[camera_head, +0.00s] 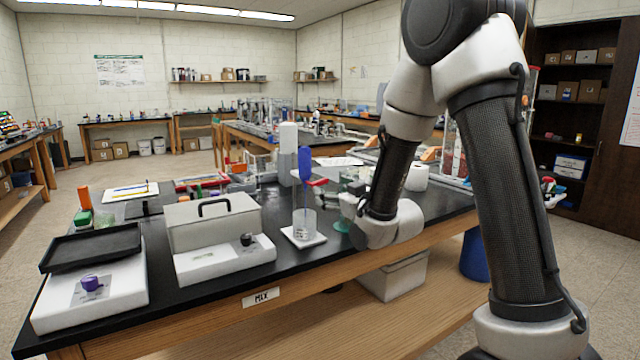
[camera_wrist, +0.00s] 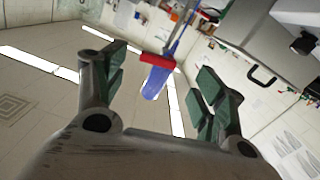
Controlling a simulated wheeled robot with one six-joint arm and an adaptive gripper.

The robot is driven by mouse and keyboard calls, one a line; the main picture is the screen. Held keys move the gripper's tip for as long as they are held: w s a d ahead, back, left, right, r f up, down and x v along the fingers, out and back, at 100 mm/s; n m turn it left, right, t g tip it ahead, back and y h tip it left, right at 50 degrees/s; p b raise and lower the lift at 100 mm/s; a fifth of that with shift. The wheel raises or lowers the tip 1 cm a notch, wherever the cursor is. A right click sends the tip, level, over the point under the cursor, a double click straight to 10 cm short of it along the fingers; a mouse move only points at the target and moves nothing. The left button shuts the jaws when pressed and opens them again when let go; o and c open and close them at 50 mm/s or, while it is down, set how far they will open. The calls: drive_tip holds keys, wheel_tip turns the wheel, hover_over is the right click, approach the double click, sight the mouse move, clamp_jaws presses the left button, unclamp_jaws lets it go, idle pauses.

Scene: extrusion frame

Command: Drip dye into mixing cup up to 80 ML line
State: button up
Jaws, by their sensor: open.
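A dropper with a blue bulb (camera_head: 305,164) stands upright over a clear mixing cup (camera_head: 304,223), its thin stem reaching down toward the cup. The cup rests on a white pad (camera_head: 303,238) near the front edge of the bench. Its markings and any liquid level are too small to read. My gripper (camera_head: 345,206) is right of the dropper in the head view. In the wrist view my gripper (camera_wrist: 162,78) is open and empty, with green finger pads. The blue bulb (camera_wrist: 155,84) and a red piece (camera_wrist: 158,62) appear in the gap beyond the fingers, apart from them.
A grey-white case (camera_head: 212,220) with a black handle stands left of the cup. A tall white bottle (camera_head: 288,150) stands behind the dropper.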

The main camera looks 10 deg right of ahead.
sight(321, 183)
drive_tip(key=x, duration=0.8)
drive_tip(key=shift+r, duration=0.3)
drive_tip(key=shift+s, duration=0.1)
drive_tip(key=c, duration=1.1)
